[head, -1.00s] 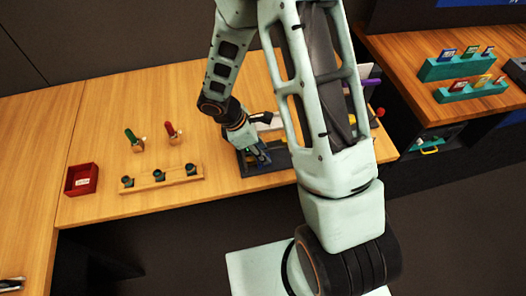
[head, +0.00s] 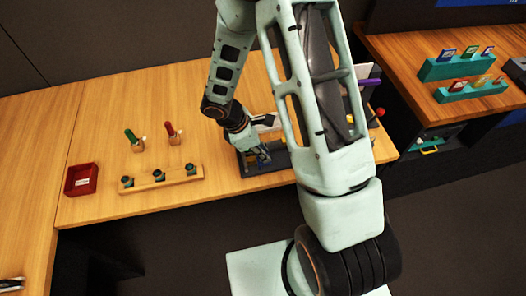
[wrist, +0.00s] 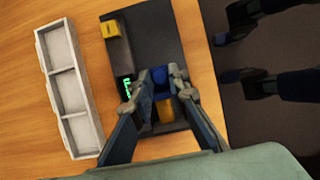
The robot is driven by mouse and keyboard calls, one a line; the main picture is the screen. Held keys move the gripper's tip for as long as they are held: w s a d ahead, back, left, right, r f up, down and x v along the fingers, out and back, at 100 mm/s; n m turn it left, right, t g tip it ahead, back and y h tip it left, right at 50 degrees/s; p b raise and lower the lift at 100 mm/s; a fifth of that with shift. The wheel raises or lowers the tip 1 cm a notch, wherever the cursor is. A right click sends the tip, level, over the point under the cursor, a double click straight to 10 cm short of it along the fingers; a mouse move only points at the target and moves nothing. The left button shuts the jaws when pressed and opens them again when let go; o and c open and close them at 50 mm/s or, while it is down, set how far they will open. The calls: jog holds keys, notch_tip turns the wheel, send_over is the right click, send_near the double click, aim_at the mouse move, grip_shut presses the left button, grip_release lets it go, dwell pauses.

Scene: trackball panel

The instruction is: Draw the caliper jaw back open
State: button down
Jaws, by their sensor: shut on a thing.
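The caliper panel is a dark base (wrist: 150,28) on the wooden table in the wrist view, with a green-lit readout (wrist: 127,88). A yellow block (wrist: 110,29) sits at its far left end and an orange block (wrist: 165,111) lies nearer to me. My gripper (wrist: 158,80) is shut on a blue block (wrist: 160,73), which appears to be the caliper's sliding jaw; the fingers partly hide it. In the head view my gripper (head: 260,156) is down over the dark base (head: 262,167), and my arm covers much of that area.
A grey-white three-compartment tray (wrist: 65,88) lies left of the base in the wrist view. In the head view, a wooden rack (head: 160,180), a red box (head: 81,179) and two small upright tools stand to the left. The table's front edge is close to the base.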

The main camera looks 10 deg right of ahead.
jog(key=shift+d+b, duration=0.3)
jog(key=shift+d, duration=0.55)
jog(key=c, duration=1.8)
grip_release()
jog(key=shift+d, duration=0.1)
jog(key=shift+c, duration=0.2)
jog(key=v, duration=1.2)
